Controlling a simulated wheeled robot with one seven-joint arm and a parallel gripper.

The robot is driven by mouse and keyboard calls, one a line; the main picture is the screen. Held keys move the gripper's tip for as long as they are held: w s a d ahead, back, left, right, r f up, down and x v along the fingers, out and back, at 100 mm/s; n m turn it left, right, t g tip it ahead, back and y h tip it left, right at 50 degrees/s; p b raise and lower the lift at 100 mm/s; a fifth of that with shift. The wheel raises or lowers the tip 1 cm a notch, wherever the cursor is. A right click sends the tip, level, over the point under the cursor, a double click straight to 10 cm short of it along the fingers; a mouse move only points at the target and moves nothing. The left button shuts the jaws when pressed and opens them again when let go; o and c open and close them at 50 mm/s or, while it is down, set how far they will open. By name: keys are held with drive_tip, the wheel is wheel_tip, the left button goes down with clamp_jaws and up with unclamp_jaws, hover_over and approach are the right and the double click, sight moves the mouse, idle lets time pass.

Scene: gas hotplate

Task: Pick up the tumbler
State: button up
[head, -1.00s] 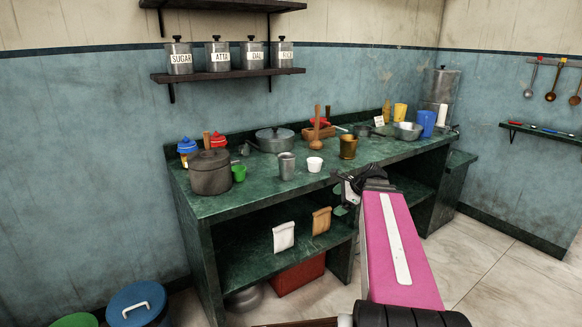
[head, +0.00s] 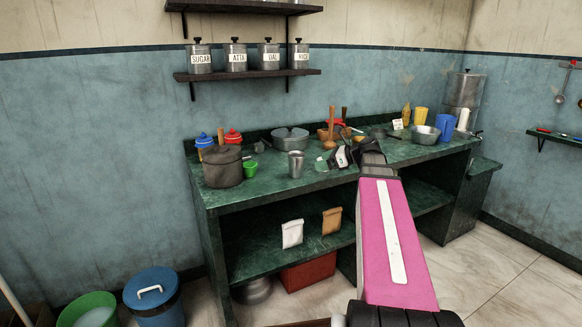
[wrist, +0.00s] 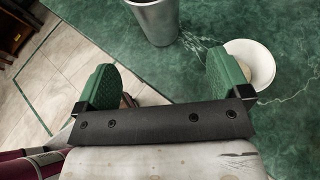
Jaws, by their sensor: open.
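A steel tumbler (head: 296,164) stands upright near the front edge of the green counter (head: 262,190). In the wrist view the tumbler (wrist: 154,22) is at the top, beyond the gap between my fingers and apart from them. My gripper (head: 331,160) is over the counter, just right of the tumbler in the head view. In the wrist view my gripper (wrist: 163,82) has its two green fingers spread wide, with nothing between them.
A lidded dark pot (head: 222,170) and a green cup (head: 251,168) stand left of the tumbler. A pan (head: 290,140) and a wooden pestle (head: 332,130) are behind. A steel bowl (head: 425,134) and a blue cup (head: 444,127) stand right.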

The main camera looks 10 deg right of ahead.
sight(303, 164)
drive_tip(key=x, duration=0.5)
drive_tip(key=shift+a, duration=0.2)
drive_tip(key=shift+r+x, duration=0.1)
drive_tip(key=shift+x, duration=1.3)
drive_tip(key=shift+r+x, duration=0.15)
drive_tip(key=shift+x, duration=1.2)
drive_tip(key=shift+w, duration=0.1)
drive_tip(key=c, duration=1)
